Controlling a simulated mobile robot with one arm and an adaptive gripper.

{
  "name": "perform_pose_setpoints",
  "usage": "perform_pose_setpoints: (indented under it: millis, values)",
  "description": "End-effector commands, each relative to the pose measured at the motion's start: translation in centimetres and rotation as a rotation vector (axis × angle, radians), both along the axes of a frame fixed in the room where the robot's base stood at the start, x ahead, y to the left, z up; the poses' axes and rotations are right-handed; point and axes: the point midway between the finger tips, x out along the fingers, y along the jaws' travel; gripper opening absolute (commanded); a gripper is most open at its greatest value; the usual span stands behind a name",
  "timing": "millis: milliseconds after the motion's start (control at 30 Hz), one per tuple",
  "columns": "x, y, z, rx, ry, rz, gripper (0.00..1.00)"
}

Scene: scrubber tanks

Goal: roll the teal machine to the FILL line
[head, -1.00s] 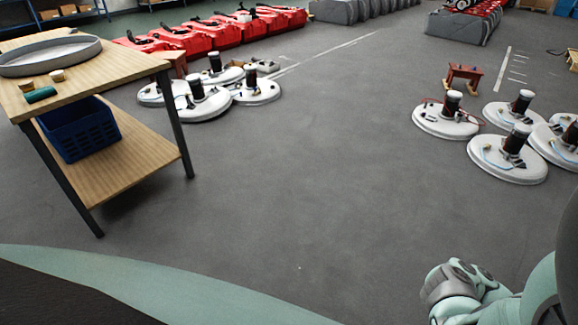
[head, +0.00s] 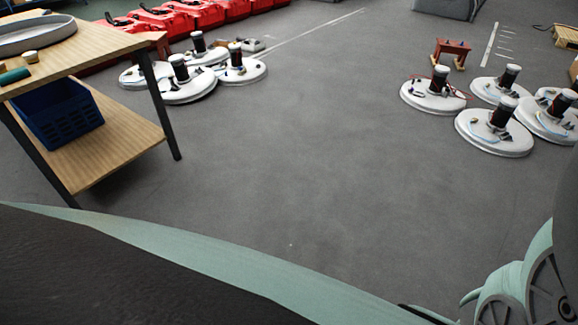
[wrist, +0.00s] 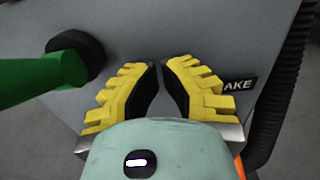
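My gripper (wrist: 159,75) has two yellow ribbed fingers with black inner pads. They lean toward each other, with a narrow gap at the tips and nothing seen between them. Behind them is a grey panel (wrist: 200,25) with a dark label (wrist: 238,85) reading "AKE", its start hidden by a finger. A green bar (wrist: 35,77) with a black round end (wrist: 84,55) is left of the fingers, apart from them. I cannot tell whether the panel belongs to the teal machine, which I cannot make out in the head view. No FILL lettering is legible.
A wooden table (head: 95,45) with a blue crate (head: 60,118) stands left. White round machines stand beyond it (head: 185,92) and at the right (head: 495,140). A red stool (head: 451,52) is behind. White floor lines (head: 300,35) run at the back. The central floor is clear.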

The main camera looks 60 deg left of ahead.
Motion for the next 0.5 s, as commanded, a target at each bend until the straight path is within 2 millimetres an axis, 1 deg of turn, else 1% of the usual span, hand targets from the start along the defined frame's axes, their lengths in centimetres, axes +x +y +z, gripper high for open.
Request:
perform_pose_setpoints:
  millis: [33, 200, 500]
  values:
    - [0.17, -0.61, -0.07, 0.000, 0.000, -0.003, 0.00]
    - [0.46, -1.46, -0.05, 0.001, 0.000, -0.003, 0.00]
    - [0.51, -1.53, -0.03, 0.001, 0.000, -0.002, 0.00]
